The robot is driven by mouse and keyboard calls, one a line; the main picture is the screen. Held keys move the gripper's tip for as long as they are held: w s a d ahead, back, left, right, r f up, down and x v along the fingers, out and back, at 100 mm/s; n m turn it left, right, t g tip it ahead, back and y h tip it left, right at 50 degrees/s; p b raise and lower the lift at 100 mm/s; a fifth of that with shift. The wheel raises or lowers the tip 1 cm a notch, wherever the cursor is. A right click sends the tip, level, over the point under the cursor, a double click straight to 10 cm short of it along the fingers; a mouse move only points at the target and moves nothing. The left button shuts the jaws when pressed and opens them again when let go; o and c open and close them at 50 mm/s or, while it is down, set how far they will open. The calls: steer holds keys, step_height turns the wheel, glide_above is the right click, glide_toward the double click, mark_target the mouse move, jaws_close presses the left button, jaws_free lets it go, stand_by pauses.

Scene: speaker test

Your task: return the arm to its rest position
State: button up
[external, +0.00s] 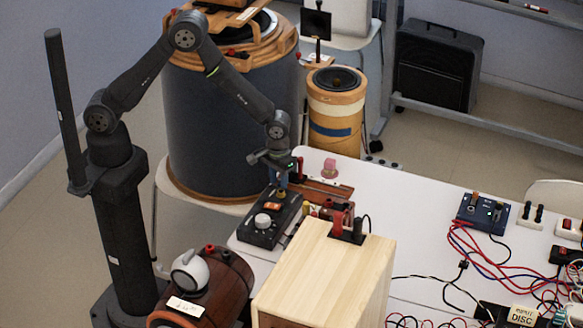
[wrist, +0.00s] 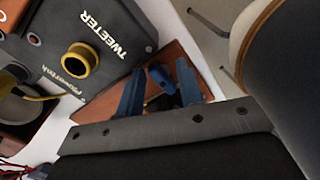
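My gripper (external: 281,172) hangs low at the end of my arm, just above the back of a black switch box (external: 268,218) at the table's left end. In the wrist view its two blue fingers (wrist: 160,67) stand apart. A small blue piece (wrist: 160,80) shows between them over a brown wooden base; whether it touches either finger is unclear. A dark box marked TWEETER (wrist: 100,60), with a yellow ring terminal, lies left of the fingers. My arm is bent, with its elbow raised high.
A large grey drum (external: 225,120) stands behind my arm, and a smaller wooden cylinder (external: 335,110) stands to its right. A pale wooden box (external: 325,275) and a brown barrel (external: 215,285) are in front. Wires and a blue box (external: 482,215) lie on the white table (external: 400,205).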

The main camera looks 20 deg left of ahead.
steer(key=m, duration=0.6)
steer(key=shift+w+a, duration=0.2)
steer(key=shift+a, duration=0.05)
stand_by(0.6)
step_height(320, 180, up, 17)
steer(key=d+n, duration=0.1)
steer(key=n, duration=0.7)
steer(key=f, duration=1.7)
steer(key=shift+w, duration=0.35)
